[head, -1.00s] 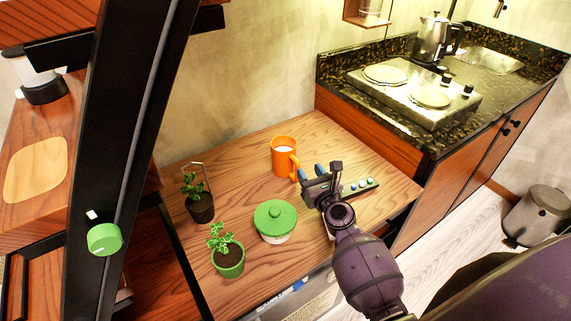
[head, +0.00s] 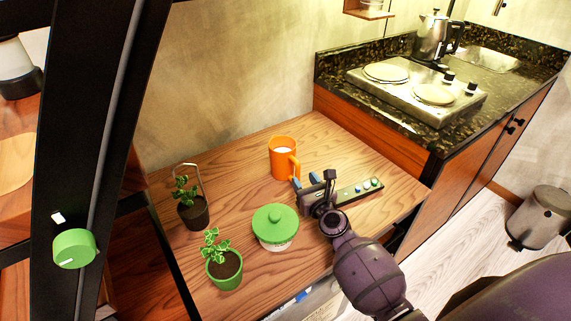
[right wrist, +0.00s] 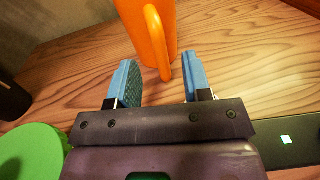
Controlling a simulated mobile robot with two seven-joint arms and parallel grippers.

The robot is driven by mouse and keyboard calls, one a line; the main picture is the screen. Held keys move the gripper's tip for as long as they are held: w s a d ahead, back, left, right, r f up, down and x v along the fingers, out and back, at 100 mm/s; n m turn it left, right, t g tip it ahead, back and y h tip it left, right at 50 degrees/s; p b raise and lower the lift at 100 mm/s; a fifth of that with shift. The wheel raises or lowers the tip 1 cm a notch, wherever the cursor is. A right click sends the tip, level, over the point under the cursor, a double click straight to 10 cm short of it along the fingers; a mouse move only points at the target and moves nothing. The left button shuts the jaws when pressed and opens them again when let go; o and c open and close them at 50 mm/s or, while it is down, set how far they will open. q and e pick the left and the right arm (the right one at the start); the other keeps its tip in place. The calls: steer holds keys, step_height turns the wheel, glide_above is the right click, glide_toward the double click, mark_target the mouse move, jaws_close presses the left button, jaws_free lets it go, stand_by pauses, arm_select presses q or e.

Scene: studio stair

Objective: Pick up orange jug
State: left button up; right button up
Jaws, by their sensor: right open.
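The orange jug (head: 281,160) stands upright on the wooden table, with its handle on the right side toward my right gripper. It looks white inside. In the right wrist view the jug (right wrist: 143,28) is just beyond the fingertips, its handle (right wrist: 157,42) lying between the lines of the two fingers. My right gripper (head: 305,181) is open and empty, low over the table in front of the jug. Its blue fingers (right wrist: 157,78) are spread apart. Whether a fingertip touches the jug cannot be told. My left gripper is not in view.
A green-lidded bowl (head: 275,224), a green potted plant (head: 224,268) and a dark potted plant (head: 193,210) stand left of the gripper. A strip with buttons (head: 359,190) lies right of it. A counter with a cooktop (head: 417,88) adjoins the table's right side.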

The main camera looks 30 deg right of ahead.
mark_target(299, 173)
steer(key=shift+w+d, duration=0.15)
steer(key=shift+w, duration=1.9)
jaws_close()
